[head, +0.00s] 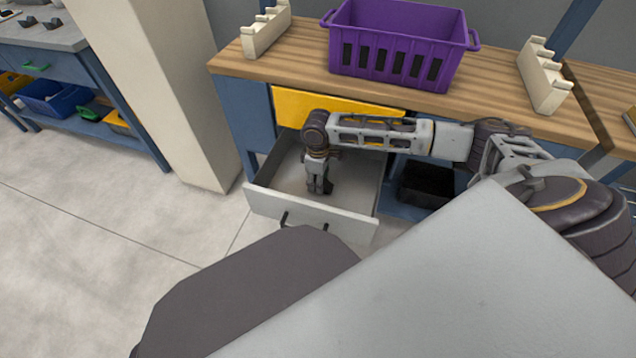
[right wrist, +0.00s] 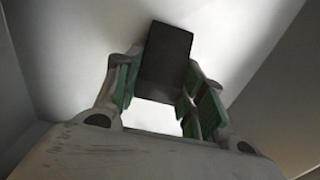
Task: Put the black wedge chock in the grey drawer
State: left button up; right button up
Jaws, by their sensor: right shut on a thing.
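The grey drawer (head: 262,202) is pulled open below the wooden workbench. My right gripper (head: 319,190) points down inside the drawer, over its floor. In the right wrist view, the black wedge chock (right wrist: 166,52) is between the green-padded fingers of my right gripper (right wrist: 163,80), which are shut on it. Pale drawer walls and floor (right wrist: 75,40) surround it there. I cannot tell whether the chock touches the drawer floor. In the head view the chock is too small and hidden by the fingers to make out. My left gripper is not in view.
A purple crate (head: 400,40) and cream racks (head: 266,30) stand on the workbench (head: 300,68). A yellow drawer front (head: 290,105) sits above the open drawer. A black bin (head: 425,184) is right of the drawer. A pale pillar (head: 150,80) stands to the left.

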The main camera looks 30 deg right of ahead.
jog(key=shift+f, duration=0.25)
jog(key=shift+f, duration=0.1)
dwell(0.3)
jog(key=o, duration=0.9)
jog(key=shift+o, duration=0.7)
